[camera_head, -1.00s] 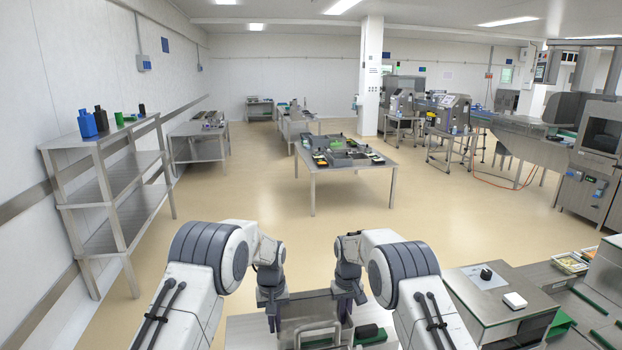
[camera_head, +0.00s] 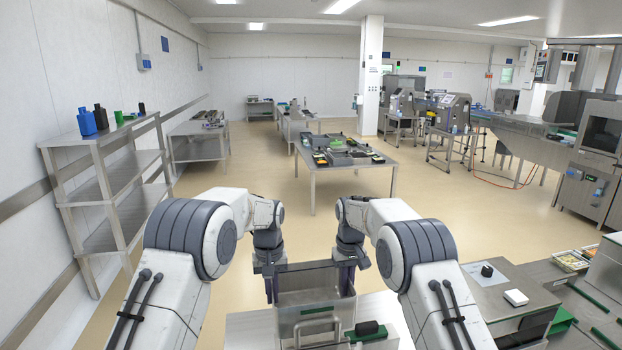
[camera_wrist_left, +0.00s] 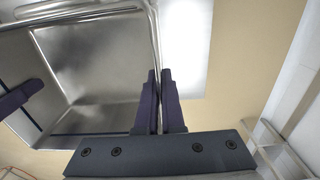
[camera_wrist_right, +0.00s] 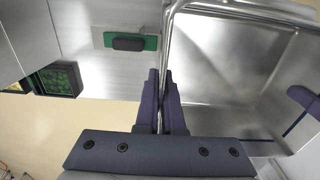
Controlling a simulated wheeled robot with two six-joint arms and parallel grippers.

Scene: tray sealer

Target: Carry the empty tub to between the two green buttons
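The empty tub is a grey steel box (camera_head: 315,278) at the bottom middle of the head view, with a handle on its near wall. My left gripper (camera_head: 269,288) is shut on its left rim. In the left wrist view the bare inside of the tub (camera_wrist_left: 95,60) shows. My right gripper (camera_head: 348,280) is shut on its right rim, and the bare inside shows in the right wrist view (camera_wrist_right: 220,60). A green plate with a black block (camera_head: 368,329) is right of the tub, also in the right wrist view (camera_wrist_right: 104,39). I cannot pick out two green buttons.
A pale work surface (camera_head: 250,330) lies below the tub. A steel cabinet with a black knob (camera_head: 487,271) and a white block (camera_head: 515,297) stands to the right. A steel shelf rack (camera_head: 105,160) stands at the left. Open floor lies ahead, before a cluttered table (camera_head: 352,172).

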